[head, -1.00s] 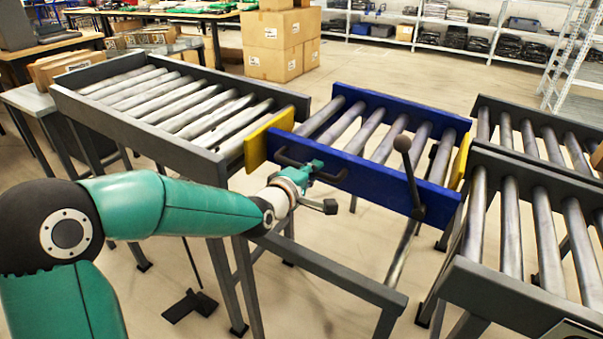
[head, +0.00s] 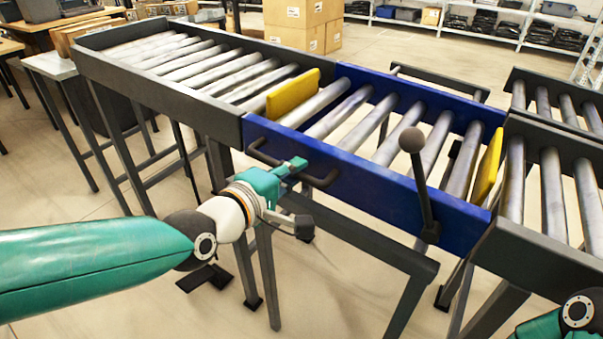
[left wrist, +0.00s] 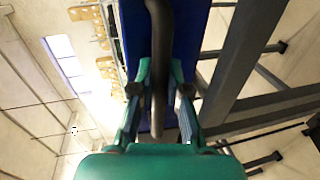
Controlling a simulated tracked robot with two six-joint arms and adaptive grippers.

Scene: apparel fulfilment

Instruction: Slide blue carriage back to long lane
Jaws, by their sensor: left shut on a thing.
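The blue carriage (head: 365,183) is a blue-sided roller frame between the left roller lane (head: 185,105) and the near right lane (head: 545,250). Its front side looks about in line with the front rails of both. A yellow plate (head: 293,95) stands at its left end and another (head: 487,168) at its right end. My left gripper (head: 295,165) is shut on the dark handle (head: 327,182) on the carriage's front. In the left wrist view the handle (left wrist: 158,50) runs between the fingers (left wrist: 160,92), with the blue side (left wrist: 190,35) behind. My right gripper is out of view.
A lever with a round knob (head: 411,140) rises from the carriage's front, right of the handle. A far right lane (head: 560,108) lies behind the near one. Dark support rails and legs (head: 370,240) stand below. Cardboard boxes (head: 295,25) and shelves are far behind.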

